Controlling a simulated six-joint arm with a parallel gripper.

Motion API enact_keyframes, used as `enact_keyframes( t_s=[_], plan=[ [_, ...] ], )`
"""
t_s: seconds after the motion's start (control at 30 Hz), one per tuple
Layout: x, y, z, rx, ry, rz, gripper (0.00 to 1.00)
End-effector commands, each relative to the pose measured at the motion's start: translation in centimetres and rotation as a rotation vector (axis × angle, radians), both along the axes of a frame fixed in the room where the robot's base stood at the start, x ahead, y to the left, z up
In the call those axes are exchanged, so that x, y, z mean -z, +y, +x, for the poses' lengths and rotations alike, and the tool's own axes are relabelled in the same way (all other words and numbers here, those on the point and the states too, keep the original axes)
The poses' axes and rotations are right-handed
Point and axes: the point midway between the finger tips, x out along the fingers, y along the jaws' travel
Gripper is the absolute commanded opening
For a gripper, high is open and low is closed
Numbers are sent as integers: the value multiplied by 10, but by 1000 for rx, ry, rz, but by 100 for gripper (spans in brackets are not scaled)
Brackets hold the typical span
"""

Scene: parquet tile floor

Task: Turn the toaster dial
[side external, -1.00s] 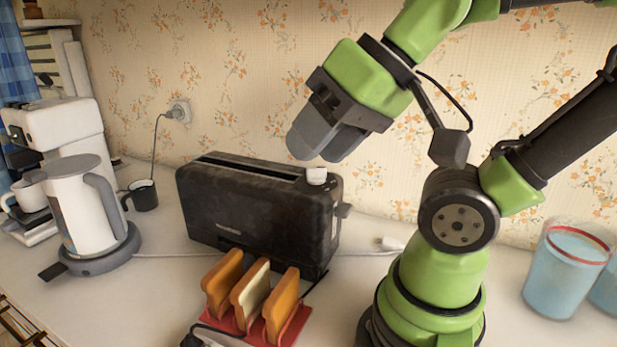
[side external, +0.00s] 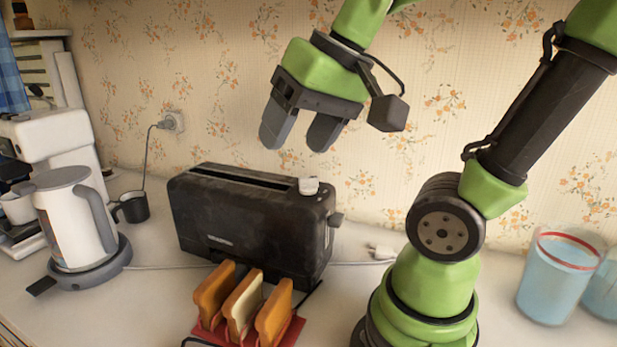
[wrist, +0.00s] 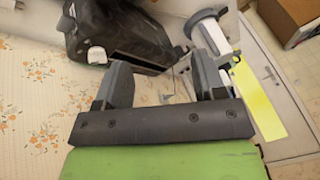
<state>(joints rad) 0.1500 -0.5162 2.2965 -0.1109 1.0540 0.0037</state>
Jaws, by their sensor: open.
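The black toaster (side external: 240,228) stands on the counter against the wall. Its white dial (side external: 308,186) sits on top at the right end; a grey knob or lever (side external: 336,219) sticks out of that end. My gripper (side external: 296,140) is open and empty above the toaster, its fingers pointing down and apart from the dial. In the wrist view, the toaster (wrist: 120,32) is at the top left and the white dial (wrist: 97,55) shows left of the open fingers. Which way the dial is turned cannot be told.
A red rack with bread slices (side external: 243,306) stands in front of the toaster. A white kettle (side external: 75,222), a dark mug (side external: 133,207) and a coffee machine (side external: 52,140) are at the left. Blue glasses (side external: 556,278) stand at the right. A cord runs behind the toaster.

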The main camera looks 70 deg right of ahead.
Motion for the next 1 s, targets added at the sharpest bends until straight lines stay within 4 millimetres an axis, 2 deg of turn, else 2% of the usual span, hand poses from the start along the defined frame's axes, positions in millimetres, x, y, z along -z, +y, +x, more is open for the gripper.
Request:
enact_keyframes(
  t_s=[0.03,0.1,0.2,0.3,0.43,0.53,0.67,1.0],
  plan=[
    [-1,-17,13,71,69,0,64],
    [0,-40,26,161,158,2,64],
    [5,-76,40,287,276,14,64],
    [12,-108,47,394,373,32,64],
    [21,-136,50,486,454,52,64],
    [25,-146,50,519,483,60,64],
    [33,-148,50,527,493,63,64],
    [90,-147,49,524,495,63,64]
  ],
)
